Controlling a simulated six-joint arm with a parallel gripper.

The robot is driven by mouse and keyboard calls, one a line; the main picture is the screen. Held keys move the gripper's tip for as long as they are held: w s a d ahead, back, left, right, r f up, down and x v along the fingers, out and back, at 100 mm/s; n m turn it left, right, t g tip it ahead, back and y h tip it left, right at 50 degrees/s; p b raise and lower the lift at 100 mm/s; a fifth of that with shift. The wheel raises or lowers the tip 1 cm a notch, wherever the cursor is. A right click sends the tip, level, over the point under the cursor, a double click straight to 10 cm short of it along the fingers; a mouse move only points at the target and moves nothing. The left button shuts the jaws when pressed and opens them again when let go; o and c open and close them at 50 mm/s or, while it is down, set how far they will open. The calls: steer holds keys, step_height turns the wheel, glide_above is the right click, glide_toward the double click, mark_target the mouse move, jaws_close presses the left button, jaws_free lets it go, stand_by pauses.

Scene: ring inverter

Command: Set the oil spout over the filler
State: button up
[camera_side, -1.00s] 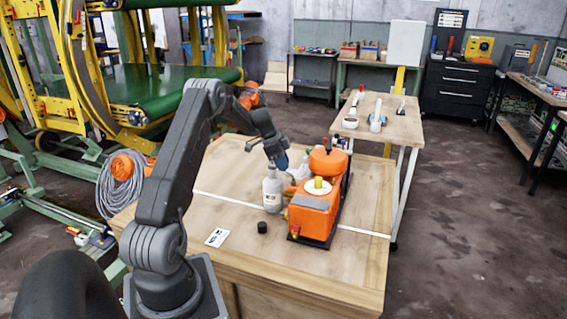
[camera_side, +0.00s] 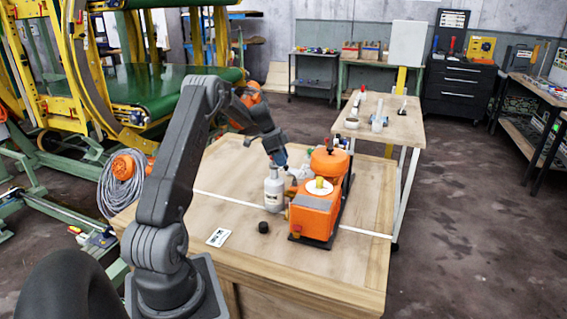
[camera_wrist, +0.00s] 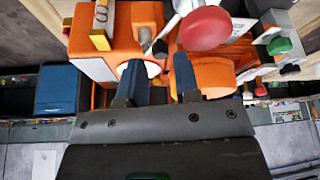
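A pale bottle with a dark label (camera_side: 273,192), which may be the oil container, stands upright on the wooden table, left of an orange machine (camera_side: 315,216). On the machine is a white disc with a yellow centre (camera_side: 319,187), which looks like the filler. My gripper (camera_side: 280,160) points down just above and behind the bottle; whether they touch is unclear. In the wrist view my gripper (camera_wrist: 160,62) has its two blue fingers apart, with orange housing showing between them.
A small black cap (camera_side: 263,227) and a white card (camera_side: 218,237) lie on the wooden table (camera_side: 345,270). A red round knob (camera_wrist: 205,28) is close to the fingers in the wrist view. The table's front right is clear. A second bench (camera_side: 395,125) stands behind.

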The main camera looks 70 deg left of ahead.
steer(key=v, duration=1.2)
steer(key=d+r+n+y, duration=0.1)
steer(key=d+r, duration=0.4)
steer(key=d, duration=0.9)
steer(key=d+r+n+y, duration=0.15)
steer(key=d+r, duration=0.35)
steer(key=d, duration=0.8)
steer(key=s+d+f+n+t, duration=0.1)
steer(key=s+d+f+n, duration=0.2)
steer(key=s+d, duration=1.3)
steer(key=d, duration=0.2)
steer(key=shift+s+d+f+n+t, duration=0.2)
steer(key=shift+s+d+n+t, duration=0.1)
steer(key=shift+d+n+t, duration=0.1)
